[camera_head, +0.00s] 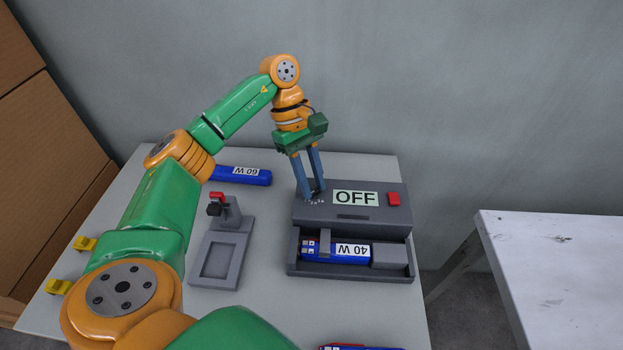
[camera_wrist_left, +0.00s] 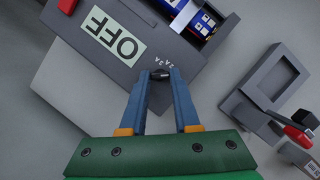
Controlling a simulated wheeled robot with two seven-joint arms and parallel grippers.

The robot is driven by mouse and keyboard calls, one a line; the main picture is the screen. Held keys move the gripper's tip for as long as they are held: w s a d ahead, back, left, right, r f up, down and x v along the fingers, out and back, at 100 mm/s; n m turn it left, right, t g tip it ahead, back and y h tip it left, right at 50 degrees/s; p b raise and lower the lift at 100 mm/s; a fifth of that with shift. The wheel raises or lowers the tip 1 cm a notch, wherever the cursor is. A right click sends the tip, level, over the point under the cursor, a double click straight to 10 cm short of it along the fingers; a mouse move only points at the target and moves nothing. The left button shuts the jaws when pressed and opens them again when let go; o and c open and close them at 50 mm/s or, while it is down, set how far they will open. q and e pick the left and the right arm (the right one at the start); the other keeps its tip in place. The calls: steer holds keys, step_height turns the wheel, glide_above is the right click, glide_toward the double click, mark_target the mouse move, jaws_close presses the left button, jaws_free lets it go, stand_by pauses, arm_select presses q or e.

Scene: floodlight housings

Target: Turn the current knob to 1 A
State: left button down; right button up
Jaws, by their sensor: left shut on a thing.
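The grey test box (camera_head: 292,216) stands on the table with an "OFF" display (camera_head: 356,198) and a red button (camera_head: 394,198) on top. My left gripper (camera_head: 314,193) points down at the box's top left corner. Its fingers are shut on the small dark current knob, which shows between the fingertips in the left wrist view (camera_wrist_left: 160,75). White scale marks sit beside the knob; two seem to read "2 A" and "3 A". The knob's pointer is too small to read, and the fingers partly cover it. My right gripper is out of view.
A blue "40 W" unit (camera_head: 350,252) lies in the box's front tray. A blue "60 W" unit (camera_head: 245,176) lies behind my arm. A grey fixture with a red-topped clamp (camera_head: 218,260) stands left of the box. Yellow pieces (camera_head: 84,243) lie at the left edge. A white table (camera_head: 560,260) is at right.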

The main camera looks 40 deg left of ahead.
arm_select(q)
steer(key=c, duration=0.6)
jaws_free()
steer(key=shift+c, duration=0.2)
steer(key=p+v, duration=0.1)
steer(key=v, duration=0.6)
steer(key=shift+p, duration=0.4)
